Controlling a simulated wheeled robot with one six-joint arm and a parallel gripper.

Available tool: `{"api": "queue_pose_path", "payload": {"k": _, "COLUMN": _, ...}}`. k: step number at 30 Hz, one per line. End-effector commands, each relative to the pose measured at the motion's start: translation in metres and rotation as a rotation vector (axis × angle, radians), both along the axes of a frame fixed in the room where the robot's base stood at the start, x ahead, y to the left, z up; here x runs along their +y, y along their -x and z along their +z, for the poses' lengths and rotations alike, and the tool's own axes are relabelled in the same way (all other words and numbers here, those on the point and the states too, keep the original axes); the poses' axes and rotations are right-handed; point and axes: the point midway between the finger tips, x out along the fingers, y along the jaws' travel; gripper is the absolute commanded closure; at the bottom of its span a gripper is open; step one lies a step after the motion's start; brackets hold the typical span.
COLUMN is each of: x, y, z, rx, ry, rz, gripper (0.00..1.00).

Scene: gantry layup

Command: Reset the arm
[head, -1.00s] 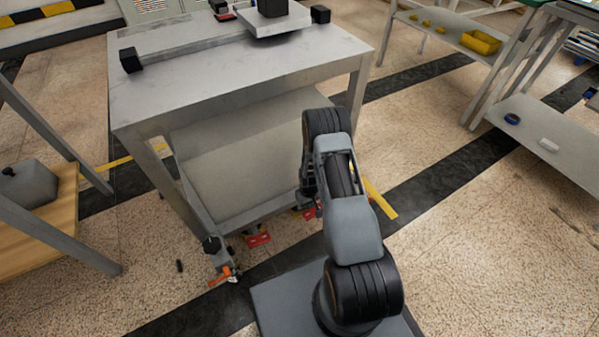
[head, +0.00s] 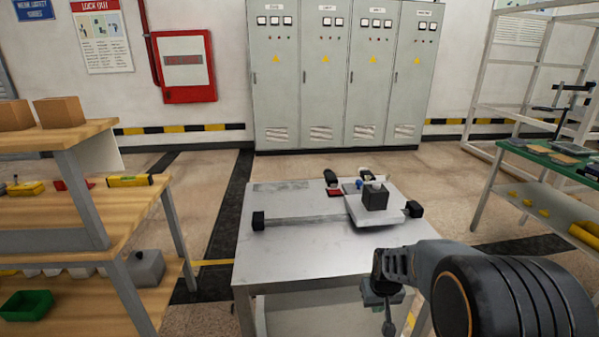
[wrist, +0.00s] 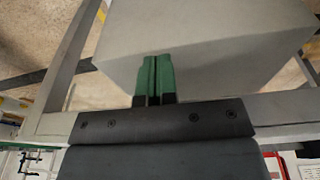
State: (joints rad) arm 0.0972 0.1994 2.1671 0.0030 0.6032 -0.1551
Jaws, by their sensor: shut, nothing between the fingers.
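My gripper (head: 388,322) hangs in front of the grey metal table (head: 290,250), below the near edge of its top in the head view. My arm reaches in from the lower right. In the wrist view the two green fingers (wrist: 154,78) are pressed together, with nothing between them. They point toward a broad grey surface (wrist: 200,50), which seems to be part of the table; I cannot tell how far off it is.
The table carries a rail (head: 300,220) with black end blocks, and a pale plate (head: 365,212) with a dark block (head: 375,197). A wooden shelf unit (head: 80,225) stands left, a green-topped bench (head: 540,155) right. Grey cabinets (head: 345,90) line the back wall.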

Motion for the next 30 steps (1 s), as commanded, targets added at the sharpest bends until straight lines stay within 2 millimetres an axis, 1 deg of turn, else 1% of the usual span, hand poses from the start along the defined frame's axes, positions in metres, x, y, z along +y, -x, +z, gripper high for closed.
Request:
{"api": "queue_pose_path", "payload": {"k": 1, "x": 0.006, "y": 0.012, "z": 0.058, "rx": -0.026, "ry": -0.001, "rz": -0.002, "gripper": 1.0}}
{"api": "queue_pose_path", "payload": {"k": 2, "x": 0.01, "y": 0.02, "z": 0.08, "rx": -0.035, "ry": -0.002, "rz": -0.003, "gripper": 1.0}}
{"api": "queue_pose_path", "payload": {"k": 3, "x": 0.014, "y": 0.032, "z": 0.108, "rx": -0.047, "ry": -0.004, "rz": -0.009, "gripper": 1.0}}
{"api": "queue_pose_path", "payload": {"k": 5, "x": 0.02, "y": 0.05, "z": 0.145, "rx": -0.064, "ry": -0.008, "rz": -0.013, "gripper": 1.0}}
{"api": "queue_pose_path", "payload": {"k": 6, "x": 0.023, "y": 0.062, "z": 0.166, "rx": -0.075, "ry": -0.01, "rz": -0.017, "gripper": 1.0}}
{"api": "queue_pose_path", "payload": {"k": 7, "x": 0.026, "y": 0.07, "z": 0.181, "rx": -0.084, "ry": -0.012, "rz": -0.02, "gripper": 1.0}}
{"api": "queue_pose_path", "payload": {"k": 9, "x": 0.03, "y": 0.089, "z": 0.21, "rx": -0.1, "ry": -0.017, "rz": -0.026, "gripper": 1.0}}
{"api": "queue_pose_path", "payload": {"k": 12, "x": 0.035, "y": 0.112, "z": 0.24, "rx": -0.119, "ry": -0.023, "rz": -0.031, "gripper": 1.0}}
{"api": "queue_pose_path", "payload": {"k": 15, "x": 0.038, "y": 0.128, "z": 0.259, "rx": -0.132, "ry": -0.028, "rz": -0.037, "gripper": 1.0}}
{"api": "queue_pose_path", "payload": {"k": 18, "x": 0.04, "y": 0.138, "z": 0.269, "rx": -0.14, "ry": -0.031, "rz": -0.039, "gripper": 1.0}}
{"api": "queue_pose_path", "payload": {"k": 22, "x": 0.041, "y": 0.145, "z": 0.273, "rx": -0.144, "ry": -0.033, "rz": -0.041, "gripper": 1.0}}
{"api": "queue_pose_path", "payload": {"k": 30, "x": 0.041, "y": 0.145, "z": 0.272, "rx": -0.145, "ry": -0.033, "rz": -0.042, "gripper": 1.0}}
